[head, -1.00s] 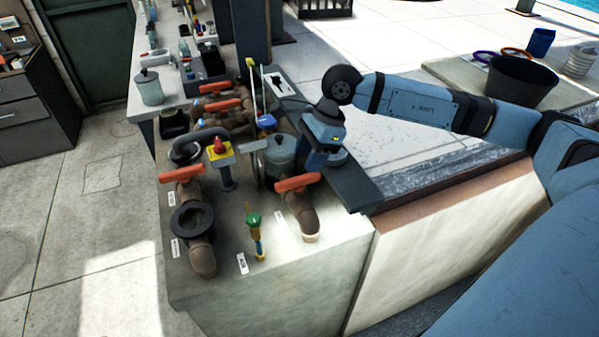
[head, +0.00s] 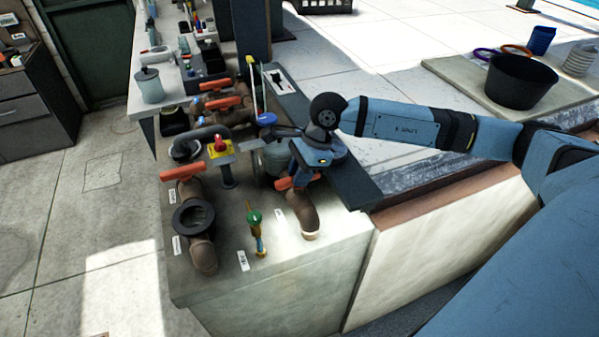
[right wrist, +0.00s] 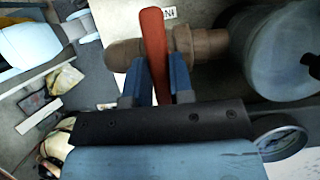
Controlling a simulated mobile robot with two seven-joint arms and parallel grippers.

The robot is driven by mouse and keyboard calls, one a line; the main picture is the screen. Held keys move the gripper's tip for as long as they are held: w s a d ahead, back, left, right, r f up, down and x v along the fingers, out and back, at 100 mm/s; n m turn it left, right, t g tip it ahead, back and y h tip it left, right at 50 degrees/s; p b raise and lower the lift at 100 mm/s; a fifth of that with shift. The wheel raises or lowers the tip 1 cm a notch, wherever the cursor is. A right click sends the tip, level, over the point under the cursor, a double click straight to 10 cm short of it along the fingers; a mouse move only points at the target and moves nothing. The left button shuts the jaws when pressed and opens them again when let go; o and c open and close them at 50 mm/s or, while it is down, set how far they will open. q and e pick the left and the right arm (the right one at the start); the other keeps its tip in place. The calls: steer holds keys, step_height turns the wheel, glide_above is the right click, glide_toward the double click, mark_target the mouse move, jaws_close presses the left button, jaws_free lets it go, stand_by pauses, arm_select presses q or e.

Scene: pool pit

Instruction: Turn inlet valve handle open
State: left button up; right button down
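Several orange-red valve handles sit on brown pipe fittings on the counter. The front right handle (head: 297,180) is at my right gripper (head: 299,162), which reaches down over it from the right. In the right wrist view that red handle (right wrist: 155,45) stands between the two blue fingers of the right gripper (right wrist: 160,85), one finger on each side. I cannot tell whether the fingers press on it. Other handles are at the front left (head: 183,170) and farther back (head: 223,103). My left gripper is not in view.
A grey canister (head: 275,155) stands close behind the gripper. A black tub (head: 521,82) is at the far right. The counter's front corner is bare.

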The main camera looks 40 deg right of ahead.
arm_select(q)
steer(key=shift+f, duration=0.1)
